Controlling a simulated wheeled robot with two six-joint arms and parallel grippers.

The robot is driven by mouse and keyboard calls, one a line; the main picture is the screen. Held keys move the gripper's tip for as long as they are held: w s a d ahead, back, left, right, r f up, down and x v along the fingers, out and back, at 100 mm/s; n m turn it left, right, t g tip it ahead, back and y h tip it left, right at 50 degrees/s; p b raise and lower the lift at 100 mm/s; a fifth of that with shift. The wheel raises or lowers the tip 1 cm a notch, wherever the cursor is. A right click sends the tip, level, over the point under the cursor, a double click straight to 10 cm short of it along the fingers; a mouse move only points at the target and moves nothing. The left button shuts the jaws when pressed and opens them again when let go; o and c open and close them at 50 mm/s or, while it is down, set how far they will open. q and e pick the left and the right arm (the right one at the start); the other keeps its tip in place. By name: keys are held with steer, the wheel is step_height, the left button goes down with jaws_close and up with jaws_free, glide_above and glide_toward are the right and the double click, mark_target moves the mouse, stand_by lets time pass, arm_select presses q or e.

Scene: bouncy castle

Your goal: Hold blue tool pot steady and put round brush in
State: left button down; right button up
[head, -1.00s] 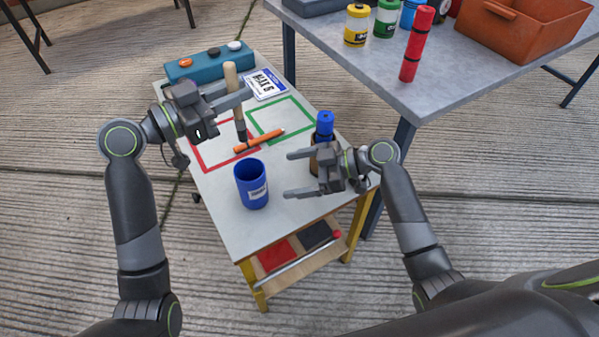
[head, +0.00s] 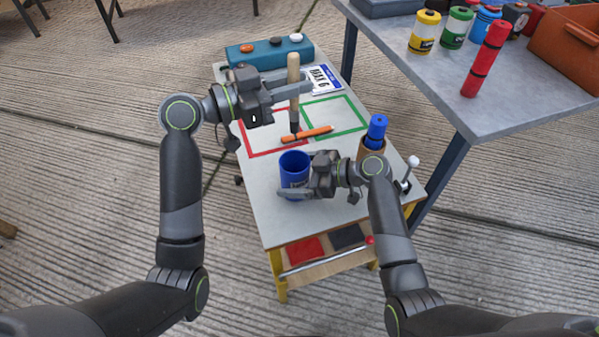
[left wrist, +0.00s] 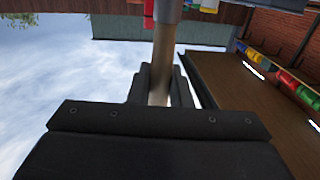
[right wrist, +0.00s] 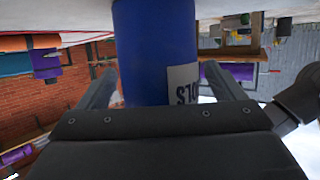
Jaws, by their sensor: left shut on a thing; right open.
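The round brush (head: 293,72) has a pale wooden handle and a dark lower end. My left gripper (head: 291,97) is shut on its handle and holds it upright behind the pot; the handle also shows between the fingers in the left wrist view (left wrist: 160,68). The blue tool pot (head: 293,164) stands upright on the small table. My right gripper (head: 296,178) is open, with its fingers on either side of the pot. In the right wrist view the pot (right wrist: 155,55), with a pale label, sits between the fingers, a gap showing at the right finger.
An orange marker-like stick (head: 306,135) lies behind the pot, across the red (head: 262,153) and green (head: 340,131) outlines. A brown holder with a blue item (head: 377,128) stands right of the pot. A teal box (head: 268,52) is at the back. A larger grey table (head: 425,80) stands at right.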

steer(key=c, duration=1.3)
arm_select(q)
step_height(320, 180, down, 13)
stand_by(0.8)
steer(key=c, duration=1.3)
jaws_free()
steer(key=shift+o, duration=0.2)
steer(key=shift+a, duration=0.1)
steer(key=v, duration=1.2)
